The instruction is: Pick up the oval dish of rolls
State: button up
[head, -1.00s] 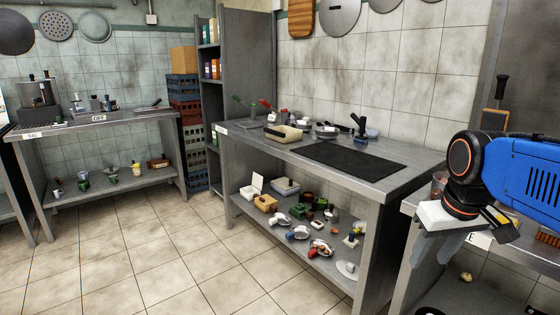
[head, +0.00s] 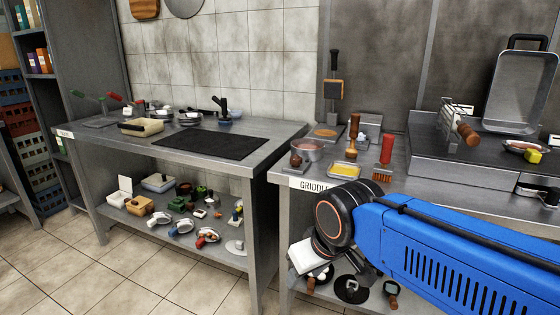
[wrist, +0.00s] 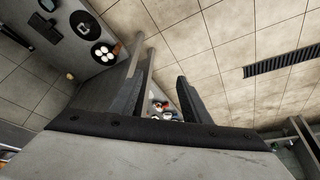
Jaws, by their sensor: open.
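I cannot tell for sure which item is the oval dish of rolls.
The griddle counter (head: 300,176) carries a bowl (head: 307,149), a pepper mill (head: 353,136), a red bottle (head: 386,149) and a yellow tray (head: 345,171). An upright pan (head: 520,90) stands behind. The left table has a bare black mat (head: 215,143). Floor in front is clear.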

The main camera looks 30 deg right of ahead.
aim_at(533, 153)
jog(key=z, duration=2.2)
